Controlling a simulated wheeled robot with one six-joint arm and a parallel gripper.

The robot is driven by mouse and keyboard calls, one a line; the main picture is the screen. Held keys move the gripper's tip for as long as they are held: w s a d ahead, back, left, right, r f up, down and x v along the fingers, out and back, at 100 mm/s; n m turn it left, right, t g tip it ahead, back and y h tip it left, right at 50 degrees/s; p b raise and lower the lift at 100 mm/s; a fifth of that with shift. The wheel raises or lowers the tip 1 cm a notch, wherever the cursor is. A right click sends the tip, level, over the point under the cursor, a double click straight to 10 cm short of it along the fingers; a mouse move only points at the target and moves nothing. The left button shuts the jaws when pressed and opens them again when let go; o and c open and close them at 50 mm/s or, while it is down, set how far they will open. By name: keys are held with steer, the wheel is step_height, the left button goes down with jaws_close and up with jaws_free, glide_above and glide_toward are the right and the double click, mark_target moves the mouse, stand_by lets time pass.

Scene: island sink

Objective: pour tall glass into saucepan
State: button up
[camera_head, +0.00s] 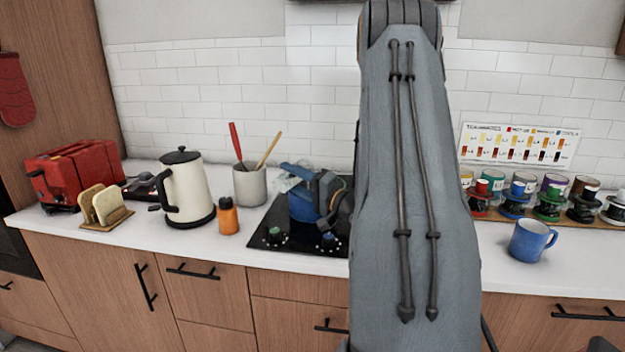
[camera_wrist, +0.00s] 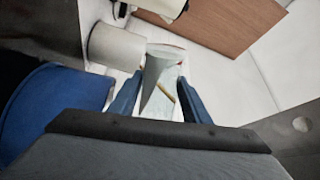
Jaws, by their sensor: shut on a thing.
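My gripper (camera_wrist: 157,97) is shut on the tall glass (camera_wrist: 162,68), with one blue finger on each side of it. The glass is clear, with a pale grey-white wedge showing inside; I cannot tell whether that is liquid. In the head view the glass (camera_head: 285,184) is a pale shape at the end of my gripper (camera_head: 298,174), seemingly tilted and above the cooktop. The blue saucepan (camera_head: 302,209) sits on the black cooktop, partly hidden by my gripper and arm. In the wrist view the saucepan (camera_wrist: 52,108) is at the left, beside the gripper.
A grey crock (camera_head: 250,186) with utensils, a cream kettle (camera_head: 188,188) and an orange bottle (camera_head: 228,216) stand left of the cooktop (camera_head: 275,240). A blue mug (camera_head: 531,240) and several colored jars stand at the right. My arm hides the middle of the counter.

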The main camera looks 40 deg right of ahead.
steer(key=shift+d+m+p, duration=0.3)
steer(key=shift+p, duration=0.1)
steer(key=shift+d+r+m+h+p, duration=0.1)
steer(key=shift+r+m+h+p, duration=0.35)
steer(key=shift+m+p, duration=0.85)
